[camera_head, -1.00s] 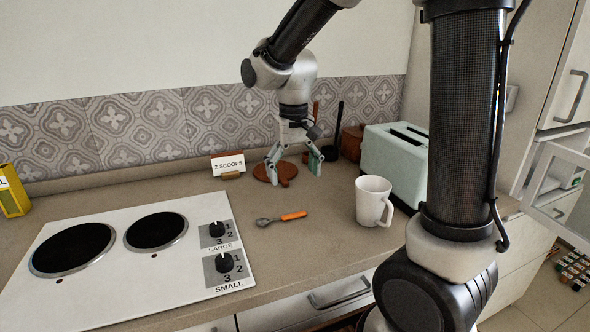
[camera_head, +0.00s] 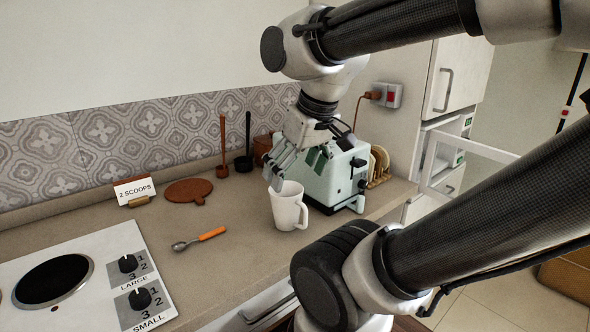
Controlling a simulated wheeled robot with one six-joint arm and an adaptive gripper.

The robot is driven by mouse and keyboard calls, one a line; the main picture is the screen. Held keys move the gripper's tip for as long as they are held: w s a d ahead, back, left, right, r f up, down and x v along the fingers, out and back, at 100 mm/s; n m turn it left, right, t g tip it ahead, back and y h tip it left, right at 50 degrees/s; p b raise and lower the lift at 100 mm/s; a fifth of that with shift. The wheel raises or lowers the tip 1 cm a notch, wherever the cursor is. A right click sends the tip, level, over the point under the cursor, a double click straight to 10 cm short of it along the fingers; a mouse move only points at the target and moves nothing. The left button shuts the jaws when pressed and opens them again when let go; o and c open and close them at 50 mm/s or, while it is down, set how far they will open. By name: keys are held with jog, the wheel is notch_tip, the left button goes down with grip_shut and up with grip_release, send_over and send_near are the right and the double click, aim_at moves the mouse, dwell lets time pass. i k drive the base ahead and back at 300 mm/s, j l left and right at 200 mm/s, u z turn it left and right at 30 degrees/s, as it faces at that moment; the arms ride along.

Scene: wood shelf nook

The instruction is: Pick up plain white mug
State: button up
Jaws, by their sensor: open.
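The plain white mug (camera_head: 287,212) stands upright on the counter, in front of the toaster, with its handle toward the right. My gripper (camera_head: 296,174) is open just above and behind the mug's rim in the picture. One finger overlaps the rim's left side in the view; I cannot tell whether it touches. Nothing is held between the fingers.
The pale green toaster (camera_head: 335,180) stands close behind and right of the mug. An orange-handled spoon (camera_head: 200,238) lies to its left. A stovetop (camera_head: 85,262), a "2 SCOOPS" sign (camera_head: 134,190) and a round wooden board (camera_head: 188,191) are farther left. The counter's front edge is near.

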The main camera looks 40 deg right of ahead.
aim_at(286, 205)
jog(key=j+z, duration=0.2)
jog(key=j, duration=0.15)
jog(key=k+j+z, duration=0.25)
jog(key=j+z, duration=0.2)
jog(key=j, duration=0.25)
